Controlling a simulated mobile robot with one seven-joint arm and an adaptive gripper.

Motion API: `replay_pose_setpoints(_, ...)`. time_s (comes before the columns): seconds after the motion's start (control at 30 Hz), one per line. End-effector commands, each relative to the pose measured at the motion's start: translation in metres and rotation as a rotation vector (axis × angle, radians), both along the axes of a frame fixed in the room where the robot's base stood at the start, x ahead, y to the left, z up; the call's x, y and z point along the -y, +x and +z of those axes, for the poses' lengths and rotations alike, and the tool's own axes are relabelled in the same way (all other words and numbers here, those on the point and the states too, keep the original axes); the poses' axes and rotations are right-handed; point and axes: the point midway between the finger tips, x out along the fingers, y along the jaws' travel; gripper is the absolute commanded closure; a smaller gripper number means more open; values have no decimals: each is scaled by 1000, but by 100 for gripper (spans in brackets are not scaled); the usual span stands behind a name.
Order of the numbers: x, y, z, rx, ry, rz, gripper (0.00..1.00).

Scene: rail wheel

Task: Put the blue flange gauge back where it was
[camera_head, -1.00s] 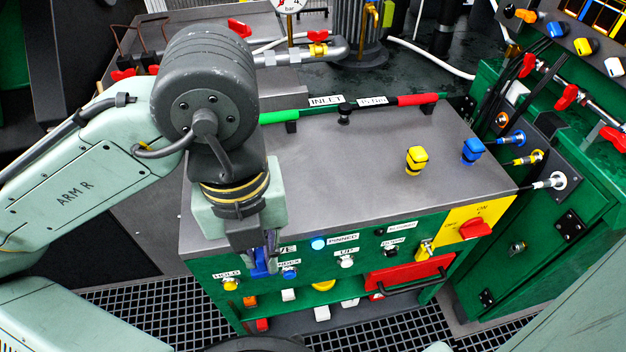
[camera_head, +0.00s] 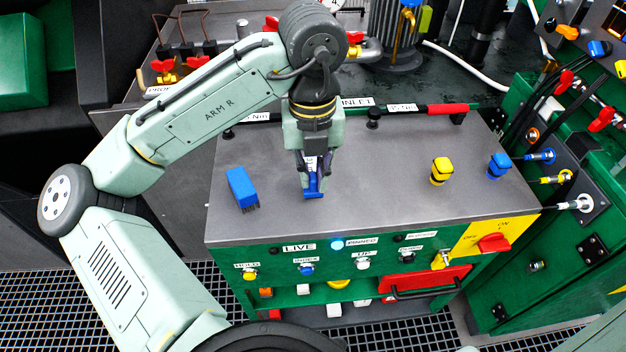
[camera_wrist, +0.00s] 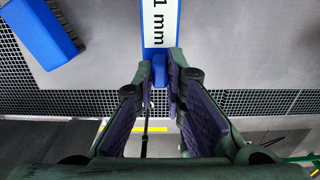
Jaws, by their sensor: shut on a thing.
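The blue flange gauge (camera_head: 314,188) is in the jaws of my gripper (camera_head: 312,180), over the grey top (camera_head: 390,205) of the green cabinet. In the wrist view the gauge (camera_wrist: 148,32) extends away from the fingertips (camera_wrist: 160,72) and carries a white label reading "1 mm". The fingers are closed on its near end. I cannot tell whether the gauge touches the cabinet top. My gripper hides part of the gauge in the head view.
A blue brush (camera_head: 241,188) lies on the top left of my gripper; it also shows in the wrist view (camera_wrist: 40,30). A yellow knob (camera_head: 441,172) and a blue knob (camera_head: 499,166) stand to the right. A rail with a red end (camera_head: 447,110) runs behind. The centre right of the top is clear.

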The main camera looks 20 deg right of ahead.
Motion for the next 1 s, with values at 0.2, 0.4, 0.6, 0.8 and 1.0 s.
replay_pose_setpoints(0.2,-1,-2,-27,-3,0,-1,100)
replay_pose_setpoints(0.4,-1,-2,-28,-2,1,-1,100)
replay_pose_setpoints(0.6,-1,-2,-32,-2,0,-1,87)
replay_pose_setpoints(0.8,-1,-2,-31,-2,1,-1,74)
replay_pose_setpoints(1.0,-1,-2,-31,-2,0,-1,69)
